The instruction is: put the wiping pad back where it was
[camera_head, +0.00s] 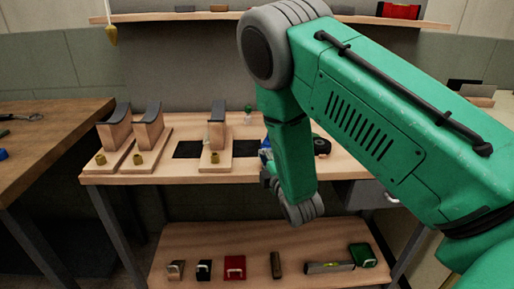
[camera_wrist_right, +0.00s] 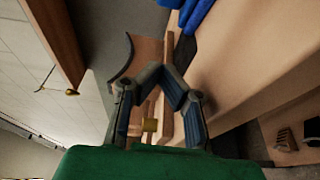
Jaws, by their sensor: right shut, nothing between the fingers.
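My right gripper (camera_wrist_right: 162,74) is shut and empty in the wrist view, its two fingertips together. In the head view the right gripper (camera_head: 265,163) is mostly hidden behind my green forearm, just above the front of the bench, right of the nearest wooden stand. No object in view can be told for certain as the wiping pad. A blue object (camera_wrist_right: 196,14) lies beyond the fingertips at the top of the wrist view, apart from them; what it is cannot be told. My left gripper is not in view.
Several wooden stands with dark curved tops, one a stand (camera_head: 217,135), stand on the bench (camera_head: 185,174). A black round item (camera_head: 321,146) is at its right. The lower shelf (camera_head: 205,248) holds several items, among them a red block (camera_head: 235,267) and a green one (camera_head: 363,254).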

